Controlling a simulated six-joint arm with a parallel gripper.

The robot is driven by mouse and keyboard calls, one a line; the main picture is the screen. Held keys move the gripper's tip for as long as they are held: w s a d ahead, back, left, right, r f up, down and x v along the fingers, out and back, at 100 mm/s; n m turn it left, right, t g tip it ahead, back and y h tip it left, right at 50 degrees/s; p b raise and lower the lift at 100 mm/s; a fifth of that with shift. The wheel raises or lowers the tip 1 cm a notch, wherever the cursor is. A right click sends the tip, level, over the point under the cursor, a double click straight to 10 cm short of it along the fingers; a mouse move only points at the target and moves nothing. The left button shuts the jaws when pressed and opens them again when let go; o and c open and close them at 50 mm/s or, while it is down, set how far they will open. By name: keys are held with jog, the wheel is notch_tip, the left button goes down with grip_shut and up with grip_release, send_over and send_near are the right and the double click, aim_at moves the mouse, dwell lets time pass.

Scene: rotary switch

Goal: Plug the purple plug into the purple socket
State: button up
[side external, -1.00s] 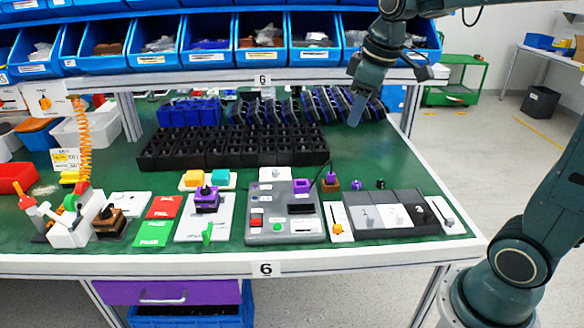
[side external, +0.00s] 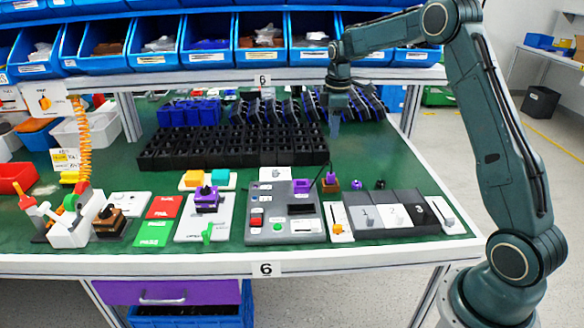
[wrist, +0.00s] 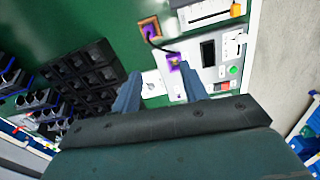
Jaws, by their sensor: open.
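The purple plug (side external: 330,179) sits on a small brown block right of the grey control box, with a black cable rising from it. It also shows near the top of the wrist view (wrist: 149,30). The purple socket (side external: 301,186) is a square block on the top right of the grey box. In the wrist view the socket (wrist: 174,62) lies ahead of the fingers, close to the cable. My gripper (side external: 335,118) is open and empty, pointing down high above the back of the table. In the wrist view its fingers (wrist: 160,90) are apart with nothing between them.
The grey control box (side external: 264,226) has buttons and a dark display. Black racks (side external: 230,150) with several compartments stand behind. A grey panel with numbered white pieces (side external: 394,215) is at right. A purple-topped switch (side external: 207,198) is at left. Blue bins (side external: 209,44) hang above the back.

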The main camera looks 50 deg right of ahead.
jog(key=n, duration=0.1)
send_near(331, 172)
jog(key=shift+g, duration=0.3)
jog(key=shift+w+d+f, duration=0.15)
jog(key=shift+d+f, duration=0.05)
jog(key=shift+f, duration=1.1)
jog(key=shift+w+d+f, duration=0.1)
jog(key=shift+d+f, duration=0.1)
jog(key=shift+f, duration=1.1)
jog(key=shift+f, duration=0.1)
jog(key=shift+a+f, duration=0.15)
jog(key=shift+f, duration=2.35)
jog(key=shift+c, duration=0.2)
grip_shut()
